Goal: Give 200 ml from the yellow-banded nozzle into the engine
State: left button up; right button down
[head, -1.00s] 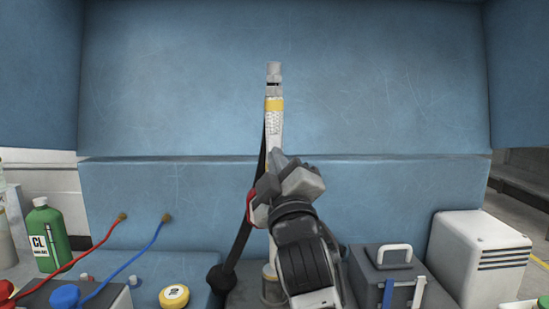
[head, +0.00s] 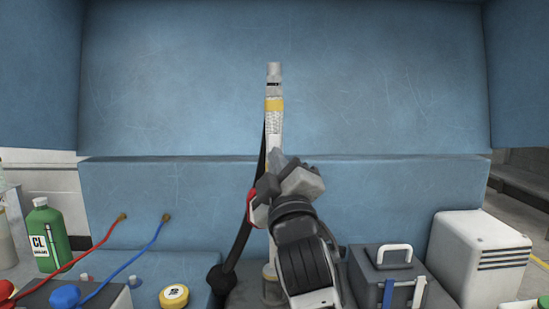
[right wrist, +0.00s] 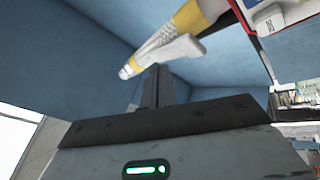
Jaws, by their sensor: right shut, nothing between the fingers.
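The yellow-banded nozzle (head: 274,104) stands upright at the middle of the head view, with a grey tip at the top and a black hose beside it. Its lower part is partly hidden behind my right gripper (head: 291,170). That gripper is shut and empty, close against the nozzle's near side. In the right wrist view the nozzle (right wrist: 158,46) lies slantwise just beyond the dark fingers (right wrist: 156,80), with a pale lever-like part alongside. I cannot tell whether the fingers touch that part. I cannot make out the engine for certain. My left gripper is not in view.
A green bottle (head: 48,236) stands at the left, near a red hose (head: 72,265) and a blue hose (head: 130,262). A round yellow cap or dial (head: 174,296) sits at the front. A grey box (head: 386,270) and a white vented box (head: 480,258) stand at the right.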

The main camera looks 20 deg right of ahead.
jog(key=shift+w+d+f, duration=0.15)
jog(key=shift+w, duration=0.25)
jog(key=shift+w+d+f, duration=0.15)
jog(key=shift+w+f, duration=0.05)
jog(key=shift+w, duration=0.35)
dwell(0.7)
jog(key=shift+s+r, duration=0.1)
jog(key=shift+s, duration=0.05)
jog(key=shift+s+a+r+p, duration=0.15)
jog(key=shift+s+p, duration=0.05)
jog(key=shift+s, duration=0.25)
jog(key=shift+s+a+r+p, duration=0.1)
jog(key=shift+s+a+p, duration=0.1)
jog(key=shift+s, duration=0.2)
